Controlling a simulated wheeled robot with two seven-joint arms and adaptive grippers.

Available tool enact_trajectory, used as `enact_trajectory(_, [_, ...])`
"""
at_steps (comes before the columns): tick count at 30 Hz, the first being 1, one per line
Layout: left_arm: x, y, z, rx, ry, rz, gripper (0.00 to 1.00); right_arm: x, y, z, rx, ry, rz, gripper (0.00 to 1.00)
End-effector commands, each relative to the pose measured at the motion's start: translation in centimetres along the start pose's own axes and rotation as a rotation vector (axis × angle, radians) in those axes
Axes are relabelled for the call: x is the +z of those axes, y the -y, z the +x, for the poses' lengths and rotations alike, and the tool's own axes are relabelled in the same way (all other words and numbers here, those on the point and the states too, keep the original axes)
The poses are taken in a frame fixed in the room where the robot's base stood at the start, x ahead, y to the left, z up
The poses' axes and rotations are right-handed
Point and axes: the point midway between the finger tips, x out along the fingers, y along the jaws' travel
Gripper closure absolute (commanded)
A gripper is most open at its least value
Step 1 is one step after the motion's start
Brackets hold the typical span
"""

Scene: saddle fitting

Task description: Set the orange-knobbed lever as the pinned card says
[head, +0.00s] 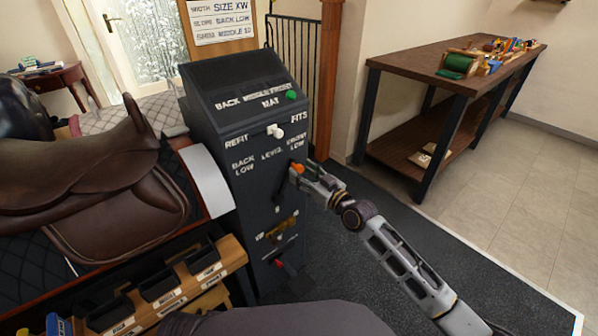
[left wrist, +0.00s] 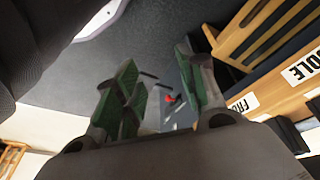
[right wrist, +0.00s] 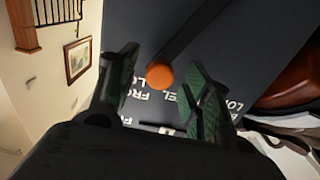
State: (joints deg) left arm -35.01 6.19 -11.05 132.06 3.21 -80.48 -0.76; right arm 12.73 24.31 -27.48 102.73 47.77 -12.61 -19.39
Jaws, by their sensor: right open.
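The orange knob (head: 297,168) tops a dark lever on the dark cabinet's front, leaning toward the FRONT LOW label, right of LEVEL and BACK LOW. My right gripper (head: 309,180) is at the knob. In the right wrist view its open fingers (right wrist: 163,88) stand either side of the orange knob (right wrist: 160,75); I cannot tell whether they touch it. The pinned card (head: 219,20) shows a slope line reading BACK LOW. My left gripper's fingers (left wrist: 158,85) are apart and empty in the left wrist view; the head view does not show them.
The cabinet (head: 215,120) also has a white knob (head: 275,131), a green button (head: 291,95) and a low red handle (head: 279,264). A brown saddle (head: 110,190) stands close at left, above wooden bins (head: 205,262). A workbench (head: 420,65) is at right; floor between is clear.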

Motion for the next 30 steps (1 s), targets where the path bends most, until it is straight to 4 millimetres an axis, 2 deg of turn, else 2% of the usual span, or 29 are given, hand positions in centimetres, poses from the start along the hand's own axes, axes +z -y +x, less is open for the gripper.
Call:
enact_trajectory(9, [-0.5, -0.1, -0.7, 0.002, -0.016, 0.003, 0.60, 0.0, 0.0, 2.1, 0.000, 0.000, -0.001, 0.50])
enact_trajectory(20, [-0.5, -0.1, -0.8, 0.002, -0.017, 0.003, 0.60, 0.0, 0.0, 2.3, 0.000, 0.000, -0.001, 0.50])
enact_trajectory(30, [-0.5, -0.1, -0.8, 0.002, -0.017, 0.003, 0.60, 0.0, 0.0, 2.3, 0.000, 0.000, -0.001, 0.93])
